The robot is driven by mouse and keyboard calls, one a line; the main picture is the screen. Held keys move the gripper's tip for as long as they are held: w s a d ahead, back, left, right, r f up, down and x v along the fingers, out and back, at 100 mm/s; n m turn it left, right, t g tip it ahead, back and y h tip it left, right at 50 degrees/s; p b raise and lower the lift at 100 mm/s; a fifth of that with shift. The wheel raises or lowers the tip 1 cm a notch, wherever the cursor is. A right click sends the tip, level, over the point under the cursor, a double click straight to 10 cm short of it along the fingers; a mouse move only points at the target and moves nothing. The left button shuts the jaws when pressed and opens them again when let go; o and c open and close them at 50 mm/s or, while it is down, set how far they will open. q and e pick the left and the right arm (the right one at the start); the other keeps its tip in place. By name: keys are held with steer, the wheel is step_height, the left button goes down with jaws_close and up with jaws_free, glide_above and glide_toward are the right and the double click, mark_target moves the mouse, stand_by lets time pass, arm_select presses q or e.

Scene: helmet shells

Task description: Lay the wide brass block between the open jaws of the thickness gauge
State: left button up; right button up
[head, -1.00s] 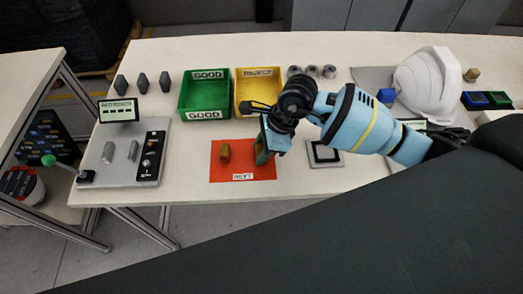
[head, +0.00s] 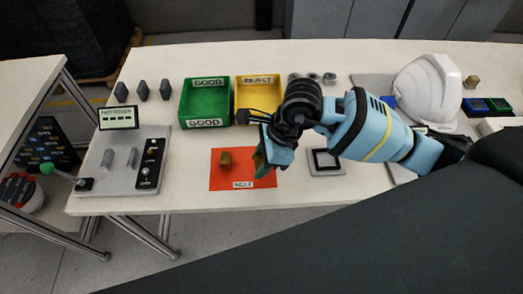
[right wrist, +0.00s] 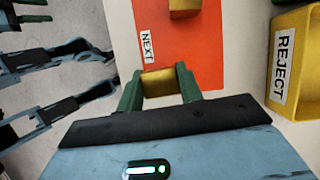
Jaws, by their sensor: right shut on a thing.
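My right gripper (head: 262,165) is over the right part of the red NEXT mat (head: 240,183). In the right wrist view its green fingers (right wrist: 160,88) are shut on a brass block (right wrist: 159,82). In the head view the gripper hides this block. A second brass block (head: 225,158) stands on the mat to the left, and it also shows at the top of the wrist view (right wrist: 185,8). I cannot tell for sure which block is wider. The thickness gauge (head: 122,180) is at the left, its two grey jaws (head: 120,158) apart with an empty gap.
A green GOOD bin (head: 205,103) and a yellow REJECT bin (head: 258,90) stand behind the mat. Several dark grey pieces (head: 143,91) stand behind the gauge. A black-framed square (head: 325,160) and a white helmet shell (head: 428,85) are to the right. Bare table lies between gauge and mat.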

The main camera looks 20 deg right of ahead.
steer(key=s+a+r, duration=0.1)
steer(key=s+a, duration=0.3)
steer(key=s, duration=0.7)
steer(key=shift+s+a, duration=0.15)
steer(key=shift+a, duration=0.2)
steer(key=shift+r, duration=0.15)
